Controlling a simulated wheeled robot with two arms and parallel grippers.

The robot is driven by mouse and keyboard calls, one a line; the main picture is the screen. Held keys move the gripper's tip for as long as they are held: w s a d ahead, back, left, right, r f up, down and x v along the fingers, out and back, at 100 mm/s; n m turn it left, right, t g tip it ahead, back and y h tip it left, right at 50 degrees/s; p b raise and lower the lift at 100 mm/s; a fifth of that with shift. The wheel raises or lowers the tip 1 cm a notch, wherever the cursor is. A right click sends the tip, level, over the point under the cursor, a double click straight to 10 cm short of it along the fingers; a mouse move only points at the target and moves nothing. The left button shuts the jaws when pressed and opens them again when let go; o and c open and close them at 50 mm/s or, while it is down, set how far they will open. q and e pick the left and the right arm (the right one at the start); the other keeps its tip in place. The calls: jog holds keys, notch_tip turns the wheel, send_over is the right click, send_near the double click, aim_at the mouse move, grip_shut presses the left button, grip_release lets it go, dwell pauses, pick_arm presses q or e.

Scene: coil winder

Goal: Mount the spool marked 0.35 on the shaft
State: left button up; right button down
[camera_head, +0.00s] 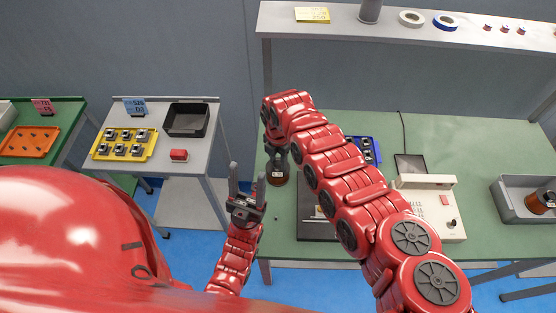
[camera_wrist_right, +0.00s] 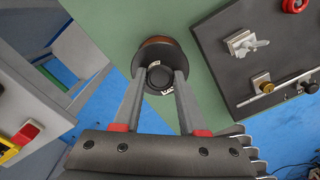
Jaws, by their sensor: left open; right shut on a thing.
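A spool with a dark top flange and copper-brown winding (camera_head: 279,178) is at the left end of the green bench; it also shows in the right wrist view (camera_wrist_right: 157,70). A small white label on it is too small to read. My right gripper (camera_wrist_right: 157,85) is shut on its dark top; I cannot tell whether the spool touches the bench. My left gripper (camera_head: 247,176) is open and empty, left of the spool. The dark winder plate (camera_wrist_right: 245,75), with a metal clamp and brass knob, is right of the spool. My right arm hides much of the winder in the head view.
A grey bin (camera_head: 508,206) with another copper spool (camera_head: 541,201) stands at the right. A white control box (camera_head: 432,205) is beside the winder. A side table (camera_head: 195,155) holds a yellow tray (camera_head: 103,157) and a black bin (camera_head: 188,133). A shelf (camera_head: 390,30) runs behind.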

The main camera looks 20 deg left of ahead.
jog(key=shift+f+b, duration=0.45)
jog(key=shift+c, duration=1.9)
grip_release()
jog(key=shift+w+r, duration=0.1)
jog(key=shift+r, duration=0.5)
notch_tip(320, 180, up, 16)
jog(key=b, duration=0.4)
jog(key=shift+r+b, duration=0.2)
jog(key=shift+b, duration=0.1)
